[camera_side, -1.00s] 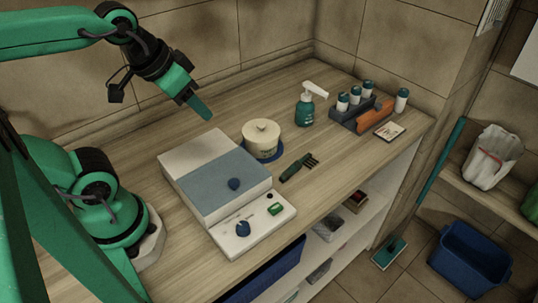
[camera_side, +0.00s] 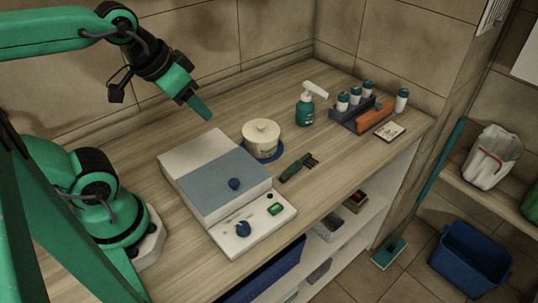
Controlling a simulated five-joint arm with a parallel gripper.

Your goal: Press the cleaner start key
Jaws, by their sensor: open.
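The cleaner (camera_side: 200,158) is a white box with a blue-grey lid panel and a dark blue knob on it, standing on the wooden counter. Its white front panel (camera_side: 252,236) carries a dark blue dial (camera_side: 242,229), a small green key (camera_side: 275,209) and a small dark spot near it. My gripper (camera_side: 202,108) hangs in the air above and behind the cleaner, apart from it, with its green fingers pointing down to the right. It is open and I see nothing in it. The gap between its fingers is hard to see from this side.
A cream lidded pot (camera_side: 262,138) on a blue base and a dark green brush (camera_side: 299,167) lie right of the cleaner. A pump bottle (camera_side: 306,107), a rack of small bottles (camera_side: 358,110) and a card (camera_side: 390,131) stand farther back. The counter's front edge drops to shelves.

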